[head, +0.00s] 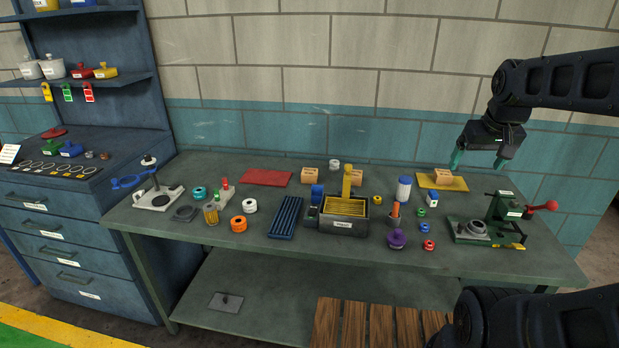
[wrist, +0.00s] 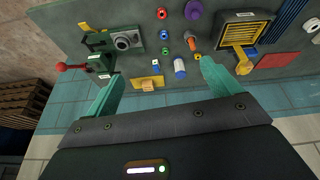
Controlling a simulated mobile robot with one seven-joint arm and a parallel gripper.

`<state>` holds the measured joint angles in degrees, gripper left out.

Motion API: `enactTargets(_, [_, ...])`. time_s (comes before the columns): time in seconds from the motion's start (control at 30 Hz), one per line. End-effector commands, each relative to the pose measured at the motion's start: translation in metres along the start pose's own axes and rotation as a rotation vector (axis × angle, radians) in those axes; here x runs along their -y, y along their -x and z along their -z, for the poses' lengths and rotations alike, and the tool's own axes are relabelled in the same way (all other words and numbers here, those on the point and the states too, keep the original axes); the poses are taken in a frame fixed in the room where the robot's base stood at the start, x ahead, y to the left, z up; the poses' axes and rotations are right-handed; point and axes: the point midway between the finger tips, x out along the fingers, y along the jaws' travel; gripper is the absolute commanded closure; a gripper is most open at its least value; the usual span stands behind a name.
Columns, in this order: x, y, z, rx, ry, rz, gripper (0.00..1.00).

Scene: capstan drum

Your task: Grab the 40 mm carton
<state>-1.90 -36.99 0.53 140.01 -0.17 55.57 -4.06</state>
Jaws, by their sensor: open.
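Two others stand further left, one carton (head: 310,175) beside the red mat and one carton (head: 356,177) behind the black bin. Their size marks are too small to read, so I cannot tell which is 40 mm. My gripper (head: 479,162) is open and empty, above and slightly right of the yellow mat. Both fingers show in the wrist view (wrist: 162,70), apart from the carton.
A blue-capped white bottle (head: 403,189) stands left of the yellow mat. A small blue-and-white item (head: 433,199) is just in front of it. A green press with a red handle (head: 503,208) stands front right. The black bin (head: 337,222) is mid-bench.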

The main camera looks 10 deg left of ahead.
Motion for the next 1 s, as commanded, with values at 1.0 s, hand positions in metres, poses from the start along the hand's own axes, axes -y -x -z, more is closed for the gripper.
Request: enactTargets(1.0, [0.129,-0.086,0.285,0.150,0.692,0.103,0.11])
